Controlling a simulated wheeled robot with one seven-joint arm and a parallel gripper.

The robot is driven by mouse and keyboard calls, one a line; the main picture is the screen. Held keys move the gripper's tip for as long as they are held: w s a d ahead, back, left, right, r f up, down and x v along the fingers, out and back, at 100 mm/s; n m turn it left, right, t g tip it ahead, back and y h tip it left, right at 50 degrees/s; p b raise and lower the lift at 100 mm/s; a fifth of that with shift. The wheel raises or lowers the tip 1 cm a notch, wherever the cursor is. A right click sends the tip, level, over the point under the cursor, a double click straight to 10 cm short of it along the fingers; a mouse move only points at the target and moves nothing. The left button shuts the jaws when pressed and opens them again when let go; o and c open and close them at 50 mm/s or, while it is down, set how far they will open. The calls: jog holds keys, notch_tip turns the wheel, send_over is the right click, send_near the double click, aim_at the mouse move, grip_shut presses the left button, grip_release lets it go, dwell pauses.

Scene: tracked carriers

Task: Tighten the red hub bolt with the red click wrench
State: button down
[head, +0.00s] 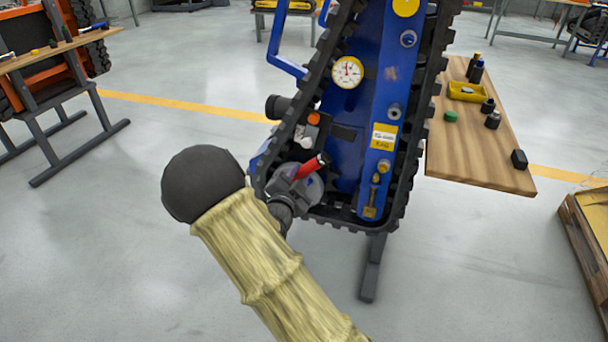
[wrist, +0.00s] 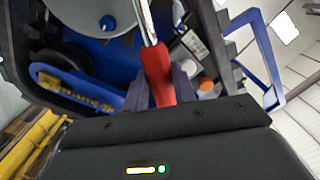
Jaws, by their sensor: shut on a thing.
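The red click wrench (wrist: 158,75) has a red handle and a bright metal shaft. My gripper (wrist: 160,90) is shut on the red handle in the wrist view, with a dark finger on each side. The shaft runs up, past the edge of a round grey hub wheel (wrist: 75,18). The red handle also shows in the head view (head: 310,168), at the lower left of the blue tracked carrier (head: 365,120). My arm covers part of the gripper there. I cannot make out a red hub bolt, nor whether the wrench head touches one.
A black track (head: 425,110) rings the carrier, and a blue bar frame (head: 283,62) sticks out at its upper left. A pressure gauge (head: 347,72) sits on its face. A wooden table (head: 485,160) with bottles and a yellow tray (head: 466,92) stands right.

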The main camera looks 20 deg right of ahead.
jog(key=r+n+p, duration=0.1)
jog(key=w+a+r+n+p, duration=0.1)
jog(key=p, duration=0.1)
jog(key=a+r+n+p, duration=0.1)
jog(key=p, duration=0.1)
jog(key=shift+w+a+r, duration=0.1)
jog(key=shift+w+r, duration=0.05)
jog(key=shift+w, duration=0.15)
jog(key=w+a+n+p, duration=0.4)
jog(key=a+n+p, duration=0.1)
jog(key=p, duration=0.1)
jog(key=shift+r+n, duration=0.3)
jog(key=shift+r, duration=0.15)
jog(key=shift+w+d, duration=0.4)
jog(key=shift+w, duration=0.1)
dwell(1.6)
jog(key=shift+d, duration=0.1)
jog(key=shift+w+d, duration=0.3)
jog(key=shift+w, duration=0.15)
dwell(1.2)
jog(key=shift+w, duration=0.2)
jog(key=shift+w+d, duration=0.1)
jog(key=shift+d, duration=0.05)
dwell(0.5)
